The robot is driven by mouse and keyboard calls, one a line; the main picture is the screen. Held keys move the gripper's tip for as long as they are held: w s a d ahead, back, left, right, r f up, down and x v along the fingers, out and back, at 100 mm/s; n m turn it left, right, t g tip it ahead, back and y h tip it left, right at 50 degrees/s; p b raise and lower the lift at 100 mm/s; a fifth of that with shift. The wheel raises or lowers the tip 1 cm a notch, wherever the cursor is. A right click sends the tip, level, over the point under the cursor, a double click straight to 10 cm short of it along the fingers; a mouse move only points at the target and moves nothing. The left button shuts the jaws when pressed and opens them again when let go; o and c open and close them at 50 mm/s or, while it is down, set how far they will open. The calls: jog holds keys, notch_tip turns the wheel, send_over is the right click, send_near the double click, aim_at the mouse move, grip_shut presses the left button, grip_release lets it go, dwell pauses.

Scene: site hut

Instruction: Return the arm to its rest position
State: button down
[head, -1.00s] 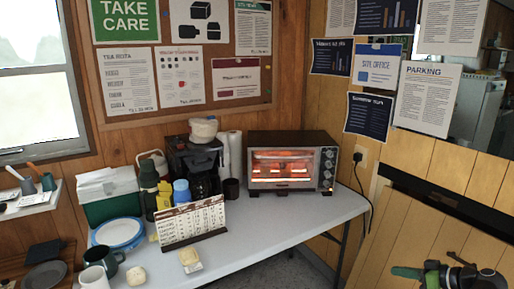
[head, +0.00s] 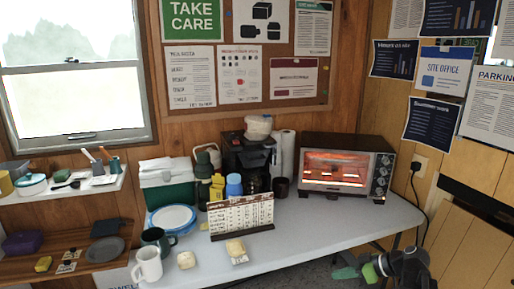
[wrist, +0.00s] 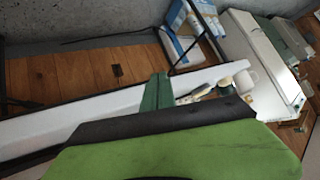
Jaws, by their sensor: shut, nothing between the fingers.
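My gripper (head: 356,272) shows at the lower right of the head view, with green parts and a dark wrist, below the front edge of the table (head: 326,235). It is shut and holds nothing. In the wrist view its green and black parts (wrist: 157,95) fill the lower middle, with the white table edge behind them. It appears apart from the table and everything on it.
The table bears a glowing toaster oven (head: 346,170), a calendar (head: 242,215), a coffee maker (head: 246,157), a white mug (head: 147,264) and a plate (head: 172,219). Shelves (head: 70,190) stand at the left.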

jog(key=s+a+f+m+g+h, duration=0.1)
jog(key=s+a+f+g+h, duration=0.15)
jog(key=a, duration=0.35)
jog(key=s+a+f+g+h, duration=0.1)
jog(key=a+f, duration=0.2)
jog(key=a, duration=0.4)
jog(key=s+a+f+m+g+h, duration=0.1)
jog(key=a+f+g+h, duration=0.15)
jog(key=a, duration=0.35)
jog(key=s+d+f+m+h, duration=0.1)
jog(key=d+m+h, duration=0.2)
jog(key=d+m, duration=0.3)
notch_tip(320, 180, up, 20)
jog(key=p, duration=2)
jog(key=shift+m, duration=0.3)
